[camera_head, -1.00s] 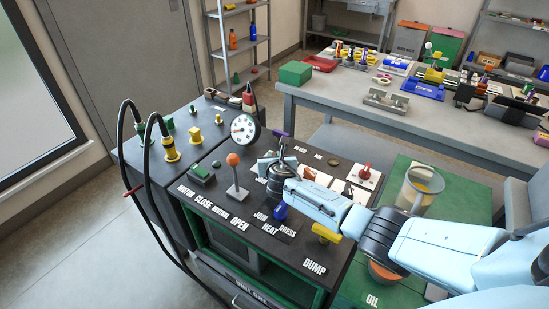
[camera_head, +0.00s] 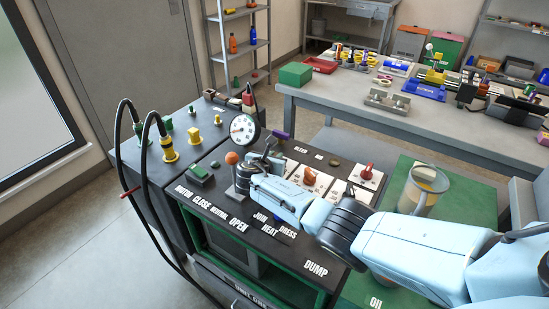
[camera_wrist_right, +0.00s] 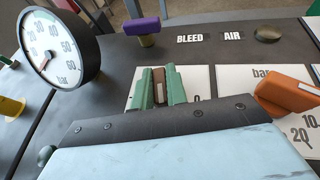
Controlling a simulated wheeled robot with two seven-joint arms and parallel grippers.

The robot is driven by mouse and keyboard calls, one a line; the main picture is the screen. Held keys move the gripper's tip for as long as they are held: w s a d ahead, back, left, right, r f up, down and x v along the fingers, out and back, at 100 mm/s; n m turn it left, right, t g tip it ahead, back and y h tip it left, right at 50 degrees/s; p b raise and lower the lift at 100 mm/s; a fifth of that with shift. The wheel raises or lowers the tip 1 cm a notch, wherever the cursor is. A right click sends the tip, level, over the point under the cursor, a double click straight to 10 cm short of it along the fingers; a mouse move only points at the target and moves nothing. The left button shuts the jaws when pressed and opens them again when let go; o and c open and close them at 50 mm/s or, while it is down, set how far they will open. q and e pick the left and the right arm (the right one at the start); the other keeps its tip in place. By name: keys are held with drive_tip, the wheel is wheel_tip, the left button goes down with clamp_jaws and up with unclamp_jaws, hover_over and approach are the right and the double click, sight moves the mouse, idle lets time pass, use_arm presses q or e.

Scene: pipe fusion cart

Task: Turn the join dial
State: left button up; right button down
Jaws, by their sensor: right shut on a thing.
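My right gripper (camera_head: 266,158) is over the left white plate on the cart's control panel. In the right wrist view its green fingers (camera_wrist_right: 160,86) are shut on a brownish dial handle (camera_wrist_right: 158,80), mostly hidden between them. That dial sits on a white plate (camera_wrist_right: 205,82); its scale is covered and I cannot read its name. An orange dial (camera_head: 310,177) is on the plate to its right and also shows in the wrist view (camera_wrist_right: 287,97). A red dial (camera_head: 367,173) is farther right. My left gripper is not in view.
A round pressure gauge (camera_head: 243,129) and an orange-ball lever (camera_head: 232,158) stand close to the gripper. A purple knob (camera_wrist_right: 142,28) is behind the held dial. A clear jug (camera_head: 421,190) stands on the green surface at right.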

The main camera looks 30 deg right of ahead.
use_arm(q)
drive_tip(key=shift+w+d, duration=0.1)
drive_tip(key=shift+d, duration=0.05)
use_arm(e)
drive_tip(key=c, duration=1.4)
unclamp_jaws()
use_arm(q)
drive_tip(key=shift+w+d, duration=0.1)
